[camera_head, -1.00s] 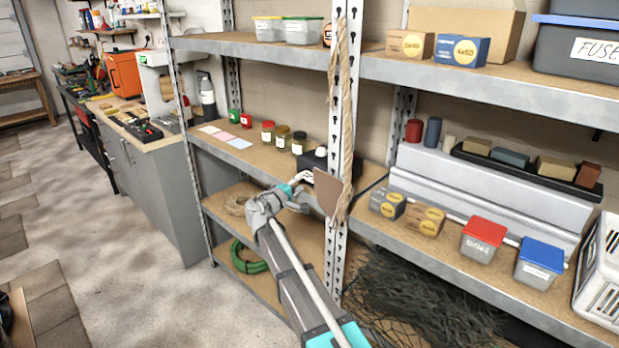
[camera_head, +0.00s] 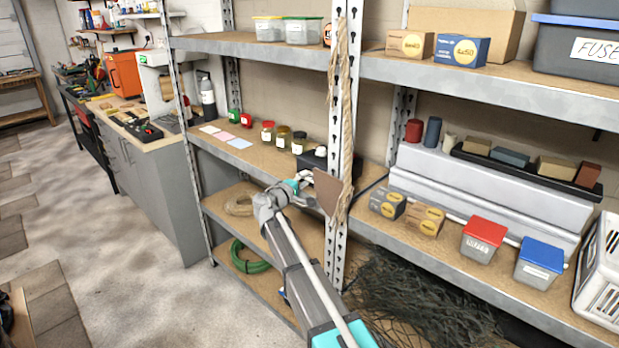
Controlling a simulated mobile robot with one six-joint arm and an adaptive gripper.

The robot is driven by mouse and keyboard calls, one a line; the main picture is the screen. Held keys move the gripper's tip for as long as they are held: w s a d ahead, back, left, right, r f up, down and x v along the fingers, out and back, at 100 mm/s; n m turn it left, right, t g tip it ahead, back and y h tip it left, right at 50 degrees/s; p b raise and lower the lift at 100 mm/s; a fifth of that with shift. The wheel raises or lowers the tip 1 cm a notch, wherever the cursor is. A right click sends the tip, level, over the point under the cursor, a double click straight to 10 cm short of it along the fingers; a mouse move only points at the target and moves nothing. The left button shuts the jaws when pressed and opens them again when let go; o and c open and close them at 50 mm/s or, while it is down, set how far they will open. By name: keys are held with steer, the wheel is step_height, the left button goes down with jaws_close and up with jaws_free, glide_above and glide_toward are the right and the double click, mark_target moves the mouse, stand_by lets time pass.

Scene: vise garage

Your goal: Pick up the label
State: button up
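Three flat cards that look like labels lie in a row on the left middle shelf: a white one (camera_head: 210,129), a pink one (camera_head: 224,136) and a pale blue one (camera_head: 239,144). A brown tag-like piece (camera_head: 327,190) shows against the shelf post; I cannot tell what holds it. My gripper (camera_head: 304,177) is at the shelf's front, right of the cards and apart from them, close to the brown piece. Its fingers are small and partly hidden, so I cannot tell whether they are open or shut, or touching the brown piece.
Several jars (camera_head: 283,138) and a dark box (camera_head: 312,158) stand right of the cards. A rope (camera_head: 346,120) hangs along the upright post (camera_head: 337,248). Small boxes (camera_head: 425,219) and lidded tubs (camera_head: 482,240) stand on the right shelf. Netting (camera_head: 410,305) hangs below.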

jaws_close()
steer(key=shift+r, duration=0.15)
step_height(320, 180, up, 10)
steer(key=p, duration=1)
stand_by(0.8)
